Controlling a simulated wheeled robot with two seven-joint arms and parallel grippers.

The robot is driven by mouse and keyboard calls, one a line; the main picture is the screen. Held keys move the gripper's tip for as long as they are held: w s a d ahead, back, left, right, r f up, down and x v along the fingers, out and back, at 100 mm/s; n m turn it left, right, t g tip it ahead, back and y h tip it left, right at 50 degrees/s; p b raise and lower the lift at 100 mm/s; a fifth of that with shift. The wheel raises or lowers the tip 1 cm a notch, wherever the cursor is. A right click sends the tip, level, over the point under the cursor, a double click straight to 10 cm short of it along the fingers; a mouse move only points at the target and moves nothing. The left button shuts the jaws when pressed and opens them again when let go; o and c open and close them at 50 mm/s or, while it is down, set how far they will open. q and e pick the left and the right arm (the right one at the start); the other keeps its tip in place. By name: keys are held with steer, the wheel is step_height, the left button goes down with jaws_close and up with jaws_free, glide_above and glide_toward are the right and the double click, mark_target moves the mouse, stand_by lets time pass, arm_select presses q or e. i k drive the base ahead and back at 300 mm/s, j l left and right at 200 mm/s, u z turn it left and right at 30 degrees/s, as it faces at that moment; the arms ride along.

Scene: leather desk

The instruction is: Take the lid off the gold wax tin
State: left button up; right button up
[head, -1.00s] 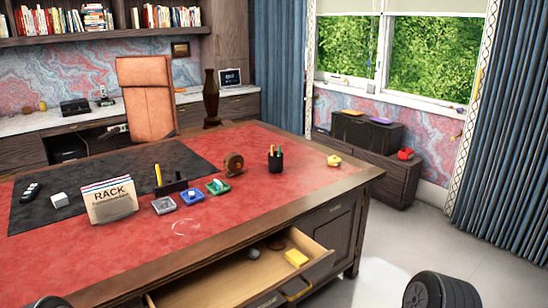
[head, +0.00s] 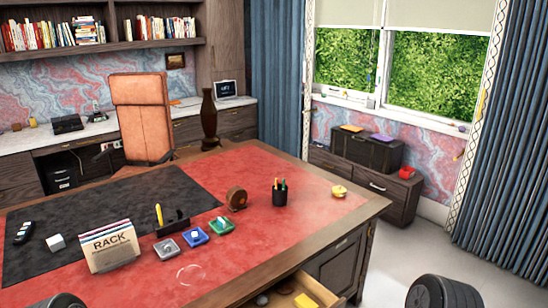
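No thing on the red leather desk (head: 285,225) is plainly a gold wax tin with a lid. A small yellow object (head: 339,191) sits near the desk's right end, too small to identify. In the open drawer (head: 327,291), a round brown object (head: 285,285), a grey one (head: 262,299) and a yellow block (head: 306,301) show at the lower picture edge. I cannot tell whether one of these is the tin. Most of the drawer is cut off. Neither gripper is in view; only dark rounded parts of my arms show at the bottom corners.
A pen cup (head: 279,192), a brown round item (head: 236,199), a rack of papers (head: 107,246) and small grey, blue and green trays stand on the desk. Floor is clear right of the desk.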

mark_target(337, 190)
steer(key=i+l+z, duration=0.1)
steer(key=i+z, duration=0.9)
steer(key=z, duration=0.2)
steer(key=i+l+z, duration=0.3)
steer(key=i, duration=0.8)
steer(key=i+z, duration=0.35)
steer(key=i, duration=0.7)
steer(key=i+u, duration=0.15)
steer(key=i, duration=0.45)
steer(key=i+l+u, duration=0.15)
steer(key=i, duration=0.45)
steer(key=i+l+u, duration=0.15)
steer(key=i, duration=0.4)
steer(key=i+u, duration=0.45)
steer(key=i+l+u, duration=0.15)
steer(key=u, duration=0.85)
steer(key=i+u, duration=0.1)
steer(key=u, duration=0.4)
steer(key=l+u, duration=0.1)
steer(key=u, duration=0.95)
steer(key=l+u, duration=0.15)
steer(key=u, duration=0.35)
steer(key=i+l+u, duration=0.1)
steer(key=u, duration=0.4)
steer(key=l+u, duration=0.1)
steer(key=u, duration=0.9)
